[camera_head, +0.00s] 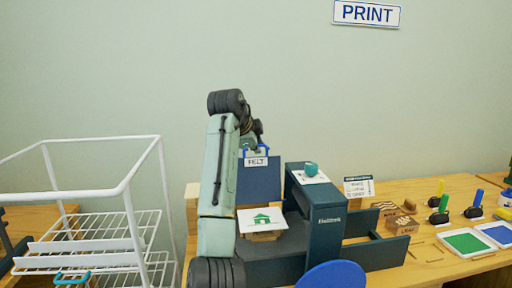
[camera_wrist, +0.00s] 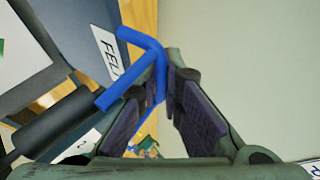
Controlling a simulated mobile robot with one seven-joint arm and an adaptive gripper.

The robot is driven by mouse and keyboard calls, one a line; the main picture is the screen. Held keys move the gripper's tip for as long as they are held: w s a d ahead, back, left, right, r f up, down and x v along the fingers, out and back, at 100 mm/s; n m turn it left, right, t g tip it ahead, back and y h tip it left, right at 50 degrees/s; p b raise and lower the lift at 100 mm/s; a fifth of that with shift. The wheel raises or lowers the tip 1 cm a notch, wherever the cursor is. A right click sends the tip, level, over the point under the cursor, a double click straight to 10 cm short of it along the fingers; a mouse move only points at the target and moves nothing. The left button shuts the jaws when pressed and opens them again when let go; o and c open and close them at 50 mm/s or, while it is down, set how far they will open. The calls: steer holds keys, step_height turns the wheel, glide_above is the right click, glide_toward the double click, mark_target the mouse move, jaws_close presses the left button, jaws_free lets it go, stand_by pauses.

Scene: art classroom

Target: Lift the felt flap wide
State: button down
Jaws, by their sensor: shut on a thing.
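The felt flap (camera_head: 259,181) is a dark blue panel standing steeply up at the back of a dark blue press (camera_head: 326,228). Its white FELT label (camera_head: 256,162) is near its top edge. A bright blue handle (camera_wrist: 142,42) at that edge runs between the fingers of my gripper (camera_wrist: 166,88), which is shut on it. In the head view my gripper (camera_head: 254,136) is above the flap, partly hidden by my arm. The flap (camera_wrist: 70,22) also shows at the upper left of the wrist view.
A white sheet with a green house print (camera_head: 262,219) lies on a wooden block on the press bed. A white wire rack (camera_head: 128,226) is at left, a blue stool (camera_head: 333,275) in front. Ink trays (camera_head: 466,243) and rollers are at right.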

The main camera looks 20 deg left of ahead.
stand_by(0.3)
steer(key=c, duration=1.7)
jaws_free()
steer(key=v, duration=1.2)
